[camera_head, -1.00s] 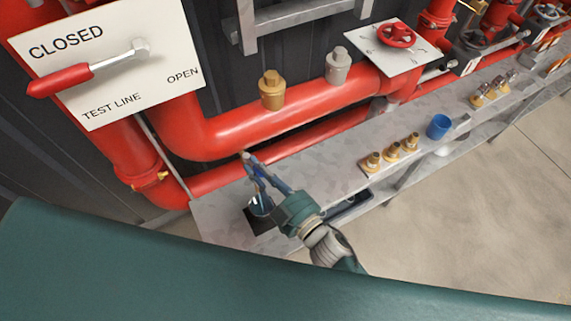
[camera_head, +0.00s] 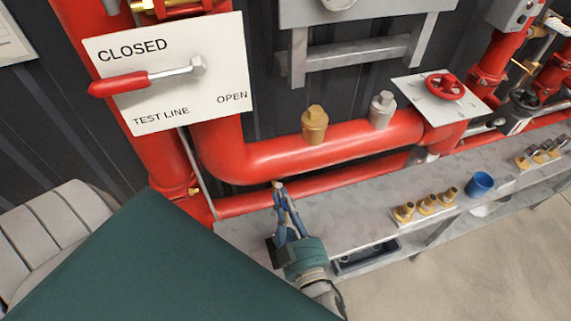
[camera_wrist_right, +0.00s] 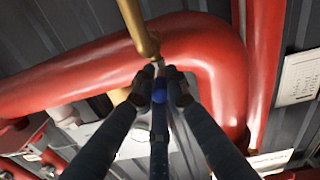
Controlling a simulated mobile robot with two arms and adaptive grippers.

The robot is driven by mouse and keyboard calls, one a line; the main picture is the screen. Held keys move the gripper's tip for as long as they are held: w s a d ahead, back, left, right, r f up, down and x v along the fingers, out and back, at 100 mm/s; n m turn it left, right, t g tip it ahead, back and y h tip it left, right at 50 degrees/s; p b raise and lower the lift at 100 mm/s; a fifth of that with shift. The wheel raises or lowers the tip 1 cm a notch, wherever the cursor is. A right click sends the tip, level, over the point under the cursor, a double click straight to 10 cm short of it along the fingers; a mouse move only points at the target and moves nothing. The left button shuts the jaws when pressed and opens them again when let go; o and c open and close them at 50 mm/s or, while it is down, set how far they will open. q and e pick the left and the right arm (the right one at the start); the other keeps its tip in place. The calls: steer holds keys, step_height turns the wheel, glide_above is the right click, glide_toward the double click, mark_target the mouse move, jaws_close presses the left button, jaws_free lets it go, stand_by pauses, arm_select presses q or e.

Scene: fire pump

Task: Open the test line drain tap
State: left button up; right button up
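The test line drain tap (camera_wrist_right: 157,66) shows in the right wrist view as a small pale and brass end with a blue handle (camera_wrist_right: 158,93) below it. My right gripper (camera_head: 281,196) is just below the red pipe; in the wrist view its dark fingertips (camera_wrist_right: 159,85) sit close on both sides of the blue handle, with no clear gap. In the head view, my fingers hide most of the tap. The test line plate (camera_head: 170,75) has a red-handled lever (camera_head: 120,82) pointing left, under CLOSED. My left gripper is out of view.
The red pipe (camera_head: 340,140) runs just above my right gripper. The grey shelf (camera_head: 370,210) holds several brass fittings (camera_head: 427,204), a blue cup (camera_head: 480,184) and a dark tray (camera_head: 365,258).

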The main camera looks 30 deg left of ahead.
steer(key=o, duration=0.4)
steer(key=v, duration=1.2)
